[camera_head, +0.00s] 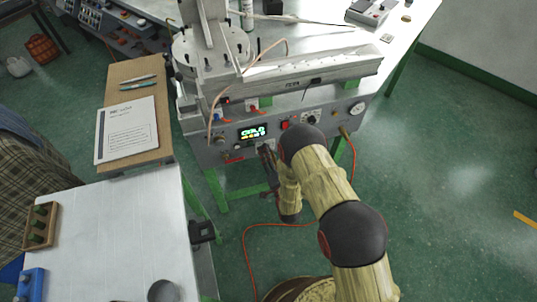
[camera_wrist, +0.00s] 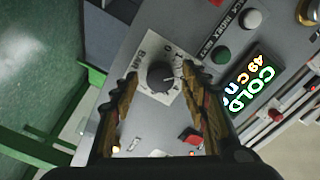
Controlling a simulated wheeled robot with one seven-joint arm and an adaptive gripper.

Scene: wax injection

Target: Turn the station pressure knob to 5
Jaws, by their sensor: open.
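The pressure knob (camera_wrist: 160,76) is a round black dial on a white scale plate marked "BAR", on the grey station panel. In the wrist view it sits between the tips of my open gripper (camera_wrist: 162,78), one finger on each side. I cannot tell whether the fingers touch it. In the head view my gripper (camera_head: 267,160) is at the front panel, below the display, and my arm hides the knob there.
A lit display (camera_head: 253,132) reading "COLD" is on the panel. A red switch (camera_wrist: 192,137), a green button (camera_wrist: 222,55) and a white button (camera_wrist: 251,18) lie near the knob. A round gauge (camera_head: 357,109) is at the panel's right. An orange cable runs on the floor.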

